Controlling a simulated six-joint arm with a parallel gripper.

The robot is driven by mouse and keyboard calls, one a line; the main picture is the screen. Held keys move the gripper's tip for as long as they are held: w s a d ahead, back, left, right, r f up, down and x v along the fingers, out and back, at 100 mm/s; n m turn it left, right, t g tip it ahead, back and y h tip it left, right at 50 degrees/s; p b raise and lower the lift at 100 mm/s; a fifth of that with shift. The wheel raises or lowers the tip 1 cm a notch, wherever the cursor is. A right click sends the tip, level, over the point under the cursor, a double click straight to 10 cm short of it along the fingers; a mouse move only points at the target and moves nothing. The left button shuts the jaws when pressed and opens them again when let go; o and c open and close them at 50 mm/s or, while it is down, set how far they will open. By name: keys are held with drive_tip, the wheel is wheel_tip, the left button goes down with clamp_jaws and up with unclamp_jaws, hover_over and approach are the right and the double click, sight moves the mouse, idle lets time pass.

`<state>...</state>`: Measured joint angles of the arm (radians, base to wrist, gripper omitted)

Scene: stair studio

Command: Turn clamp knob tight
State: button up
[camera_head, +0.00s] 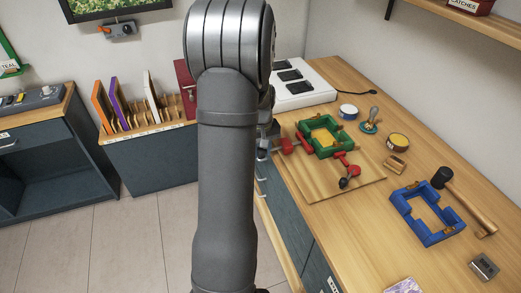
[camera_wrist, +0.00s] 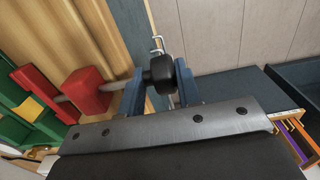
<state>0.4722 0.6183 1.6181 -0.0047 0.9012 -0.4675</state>
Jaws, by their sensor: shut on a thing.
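A green frame (camera_head: 308,131) with a yellow middle sits on a wooden board (camera_head: 335,193). Red clamp parts (camera_head: 299,146) stand at its left side. A second red clamp (camera_head: 352,171) with a black knob (camera_head: 345,183) is at its front. In the wrist view, a grey rod runs from the red clamp block (camera_wrist: 88,88) to a black knob (camera_wrist: 158,75). My gripper (camera_wrist: 160,71) is shut on this knob, with one blue finger on each side. In the head view my gripper is mostly hidden behind my arm, left of the frame.
A blue frame (camera_head: 400,200), a mallet (camera_head: 468,202), tins (camera_head: 397,141) and a stamp (camera_head: 371,122) lie to the right on the bench. A white tray unit (camera_head: 303,91) stands behind. The held knob lies out past the bench edge, over the floor.

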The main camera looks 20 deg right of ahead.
drive_tip(key=shift+o, duration=0.4)
drive_tip(key=shift+a+t, duration=0.3)
drive_tip(key=shift+a, duration=0.1)
drive_tip(key=shift+s+t, duration=0.1)
drive_tip(key=shift+t, duration=0.3)
drive_tip(key=shift+s+f+t, duration=0.1)
drive_tip(key=shift+s+t, duration=0.05)
drive_tip(key=shift+t, duration=1.25)
drive_tip(key=shift+s+t, duration=0.1)
drive_tip(key=shift+t, duration=1)
drive_tip(key=o, duration=0.7)
drive_tip(key=shift+d, duration=0.1)
